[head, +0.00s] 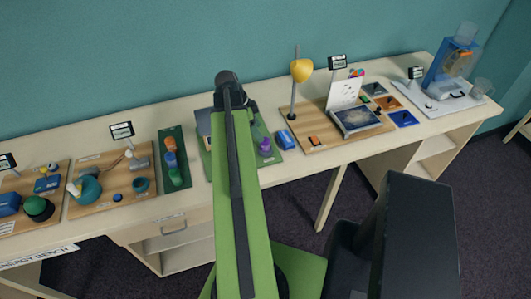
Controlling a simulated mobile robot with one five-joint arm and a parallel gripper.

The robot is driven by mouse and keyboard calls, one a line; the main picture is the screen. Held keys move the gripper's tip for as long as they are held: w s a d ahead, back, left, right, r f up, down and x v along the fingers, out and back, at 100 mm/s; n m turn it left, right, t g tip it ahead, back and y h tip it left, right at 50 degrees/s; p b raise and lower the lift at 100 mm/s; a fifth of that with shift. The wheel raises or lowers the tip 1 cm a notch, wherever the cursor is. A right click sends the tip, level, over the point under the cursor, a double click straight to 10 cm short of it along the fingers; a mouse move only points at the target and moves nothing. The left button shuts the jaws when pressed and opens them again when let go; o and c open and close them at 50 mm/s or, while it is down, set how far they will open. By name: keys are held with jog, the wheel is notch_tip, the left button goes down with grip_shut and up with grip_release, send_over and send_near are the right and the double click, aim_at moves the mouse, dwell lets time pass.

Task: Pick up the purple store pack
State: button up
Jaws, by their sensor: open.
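The purple store pack (265,147) is a small purple upright piece on a green board on the long table, just right of my raised arm. My green and black arm rises through the middle of the head view and covers part of this board. My gripper's fingers cannot be made out; they are not in view or are hidden behind the arm.
Left of my arm, a dark green tray (173,180) holds several coloured pieces, beside wooden boards of models. A teal wall is behind.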

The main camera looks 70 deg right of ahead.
aim_at(265, 141)
jog(key=b+x, duration=0.1)
jog(key=x, duration=0.1)
jog(key=shift+f, duration=0.35)
jog(key=b+x, duration=0.5)
jog(key=shift+s+f, duration=0.1)
jog(key=shift+s, duration=0.1)
jog(key=shift+c, duration=0.4)
grip_shut()
jog(key=shift+r+p, duration=0.3)
jog(key=shift+p, duration=0.05)
